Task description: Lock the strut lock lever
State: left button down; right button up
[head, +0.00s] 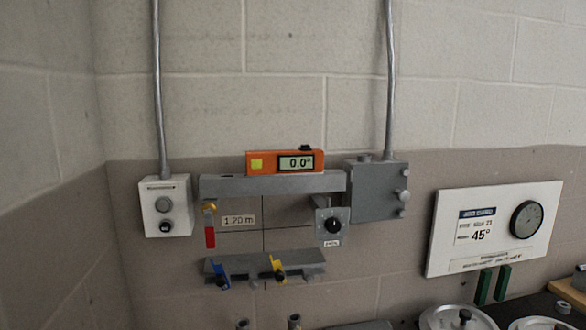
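A grey strut (272,186) is mounted level on the wall, with an orange digital level (285,163) on top reading 0.0°. A lever with a red grip (210,237) and a yellow pivot (209,208) hangs straight down below the strut's left end. A second, shorter grey rail (264,265) sits lower, carrying a blue lever (219,275) and a yellow lever (278,269), both tilted. No label shows which lever is the strut lock lever. Neither of my grippers is in view.
A white box (165,206) and a grey box (378,190), each with a conduit above, flank the strut. A dial box (331,224) hangs at its right end. A white board (494,228) reads 45°. Round metal lids (457,319) stand at the bottom right.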

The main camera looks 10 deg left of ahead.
aim_at(208, 214)
jog(key=i+l, duration=0.4)
jog(key=u, duration=1.75)
